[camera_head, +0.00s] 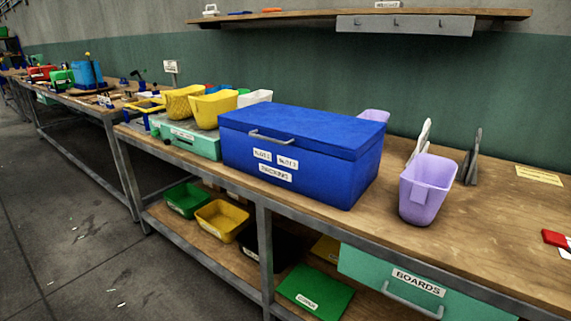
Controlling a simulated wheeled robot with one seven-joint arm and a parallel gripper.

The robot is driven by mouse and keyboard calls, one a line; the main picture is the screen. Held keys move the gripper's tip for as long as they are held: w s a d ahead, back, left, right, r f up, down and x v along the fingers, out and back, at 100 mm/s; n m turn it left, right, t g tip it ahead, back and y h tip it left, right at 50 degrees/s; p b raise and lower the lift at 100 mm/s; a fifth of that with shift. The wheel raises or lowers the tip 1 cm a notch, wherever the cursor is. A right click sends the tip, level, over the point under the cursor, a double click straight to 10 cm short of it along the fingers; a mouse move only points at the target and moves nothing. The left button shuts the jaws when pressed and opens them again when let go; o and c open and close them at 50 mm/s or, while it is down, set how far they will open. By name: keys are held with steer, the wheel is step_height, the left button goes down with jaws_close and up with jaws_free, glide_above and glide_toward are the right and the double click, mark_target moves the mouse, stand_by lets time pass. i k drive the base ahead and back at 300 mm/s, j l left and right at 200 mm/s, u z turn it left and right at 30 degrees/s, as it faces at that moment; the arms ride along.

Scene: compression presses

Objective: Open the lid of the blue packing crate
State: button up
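The blue packing crate (325,181) stands on the wooden workbench, near the middle of the head view. Its blue lid (310,130) lies closed on top. A grey bar handle (270,138) is fixed at the front, near the lid's edge. White labels (276,166) are on the crate's front; one seems to read "PACKING". My gripper and arm do not show in this view.
A purple bin (425,190) stands just right of the crate. A green case (188,139) and yellow bins (213,108) stand close at its left. A shelf (355,16) hangs above. A "BOARDS" drawer (415,285) is below the bench top (490,235). Floor (60,240) is clear at left.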

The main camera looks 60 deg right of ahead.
mark_target(346, 137)
steer(key=i+l, duration=0.4)
steer(key=l, duration=0.15)
steer(key=i+l+z, duration=0.1)
steer(key=i+l, duration=0.3)
steer(key=l, duration=0.1)
